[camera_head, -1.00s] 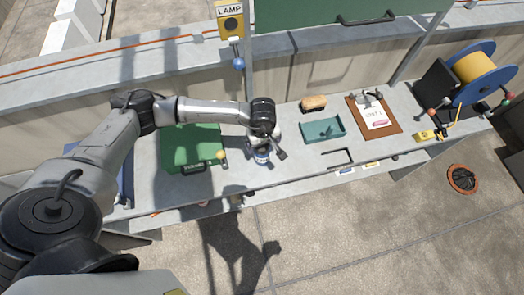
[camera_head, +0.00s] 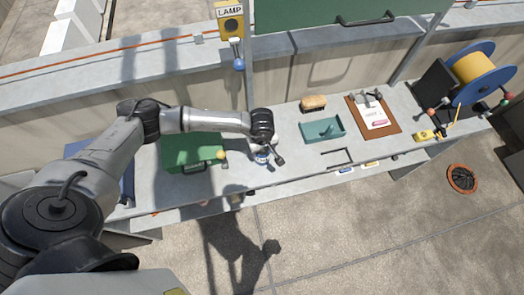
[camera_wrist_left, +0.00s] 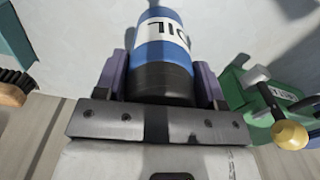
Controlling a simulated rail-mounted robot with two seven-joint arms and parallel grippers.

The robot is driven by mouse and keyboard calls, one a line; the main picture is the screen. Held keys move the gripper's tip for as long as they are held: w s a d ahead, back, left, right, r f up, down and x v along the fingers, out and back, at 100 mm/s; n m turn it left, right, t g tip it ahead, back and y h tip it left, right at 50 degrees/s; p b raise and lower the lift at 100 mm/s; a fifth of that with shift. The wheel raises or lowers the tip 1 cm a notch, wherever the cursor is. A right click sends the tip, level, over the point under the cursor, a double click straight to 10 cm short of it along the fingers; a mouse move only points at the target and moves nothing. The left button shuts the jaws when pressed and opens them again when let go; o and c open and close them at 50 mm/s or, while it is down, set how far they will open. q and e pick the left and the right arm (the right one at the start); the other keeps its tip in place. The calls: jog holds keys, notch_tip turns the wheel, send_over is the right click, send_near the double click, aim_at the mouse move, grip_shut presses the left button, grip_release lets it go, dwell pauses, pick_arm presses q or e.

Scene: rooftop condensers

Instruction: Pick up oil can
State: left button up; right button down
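The oil can (camera_head: 262,157) is a small blue can with a white band on the grey bench, under my left gripper. In the left wrist view the can (camera_wrist_left: 164,50) fills the top middle, with an upside-down OIL label and a black end toward me. My left gripper (camera_wrist_left: 160,80) has its two purple fingers on either side of the black end. No clear gap shows between fingers and can, so I cannot tell whether they press on it. In the head view the left gripper (camera_head: 262,146) is mostly hidden by its wrist. My right gripper is not in view.
A green box (camera_head: 190,150) stands close left of the can. A teal tray (camera_head: 322,130), a brush (camera_head: 313,103) and a clipboard (camera_head: 373,115) lie to the right. A cable reel (camera_head: 474,72) is at the far right. A lamp switch box (camera_head: 231,22) hangs behind.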

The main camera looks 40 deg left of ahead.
pick_arm(q)
jog(key=c, duration=0.6)
jog(key=shift+r, duration=0.2)
